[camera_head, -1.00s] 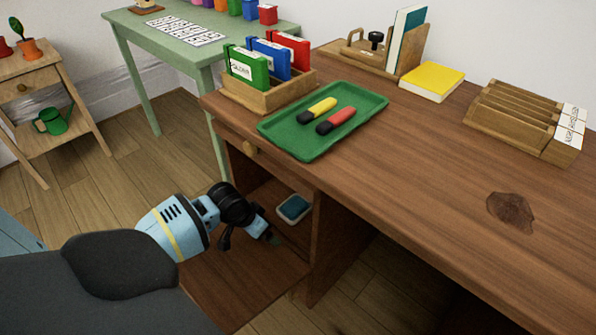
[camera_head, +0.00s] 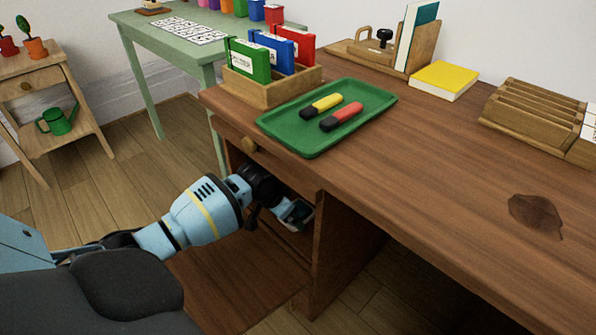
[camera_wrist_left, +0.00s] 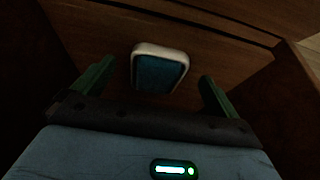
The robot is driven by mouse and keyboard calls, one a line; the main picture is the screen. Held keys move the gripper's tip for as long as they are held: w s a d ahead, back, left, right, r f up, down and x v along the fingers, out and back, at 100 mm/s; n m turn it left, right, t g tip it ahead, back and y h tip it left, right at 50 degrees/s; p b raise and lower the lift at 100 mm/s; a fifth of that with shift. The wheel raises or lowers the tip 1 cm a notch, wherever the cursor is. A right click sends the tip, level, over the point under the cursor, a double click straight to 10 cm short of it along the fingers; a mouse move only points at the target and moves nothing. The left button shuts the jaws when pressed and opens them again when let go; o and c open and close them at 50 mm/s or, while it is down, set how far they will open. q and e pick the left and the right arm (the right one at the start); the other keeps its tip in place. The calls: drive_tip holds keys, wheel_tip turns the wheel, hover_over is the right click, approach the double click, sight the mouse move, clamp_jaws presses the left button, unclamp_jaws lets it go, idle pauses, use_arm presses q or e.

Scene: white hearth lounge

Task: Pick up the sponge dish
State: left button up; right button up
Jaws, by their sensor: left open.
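The sponge dish (camera_wrist_left: 158,70) is a small white-rimmed tray with a blue-teal inside, in the dim cupboard under the brown desk. In the left wrist view it lies between and just beyond the two green fingers of my left gripper (camera_wrist_left: 157,88), which are spread apart and show no contact with it. In the head view my left gripper (camera_head: 284,206) reaches into the open cupboard, and the dish (camera_head: 297,212) is mostly hidden behind it. My right gripper is not in view.
The cupboard opening is bounded by a side panel (camera_head: 343,245) on the right and the drawer front (camera_head: 262,152) above. The desk top (camera_head: 430,165) holds a green tray (camera_head: 275,128) with two markers, a wooden box of folders, and a yellow book (camera_head: 444,80). A plant stand is at left.

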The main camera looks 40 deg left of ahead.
sight(306, 212)
use_arm(q)
drive_tip(key=shift+w, duration=0.1)
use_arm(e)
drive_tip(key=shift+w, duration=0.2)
use_arm(q)
drive_tip(key=shift+w, duration=0.2)
drive_tip(key=w+b, duration=0.2)
drive_tip(key=w, duration=0.1)
drive_tip(key=shift+d+f, duration=0.15)
drive_tip(key=shift+d, duration=0.05)
drive_tip(key=shift+w+f+b, duration=0.15)
drive_tip(key=shift+f+b, duration=0.15)
drive_tip(key=shift+f, duration=0.4)
drive_tip(key=shift+w+f+b, duration=0.3)
drive_tip(key=shift+f, duration=0.25)
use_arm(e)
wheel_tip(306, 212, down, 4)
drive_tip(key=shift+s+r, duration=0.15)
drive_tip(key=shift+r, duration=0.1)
use_arm(q)
drive_tip(key=shift+r, duration=0.1)
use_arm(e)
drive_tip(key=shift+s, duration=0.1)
use_arm(q)
drive_tip(key=c, duration=1.2)
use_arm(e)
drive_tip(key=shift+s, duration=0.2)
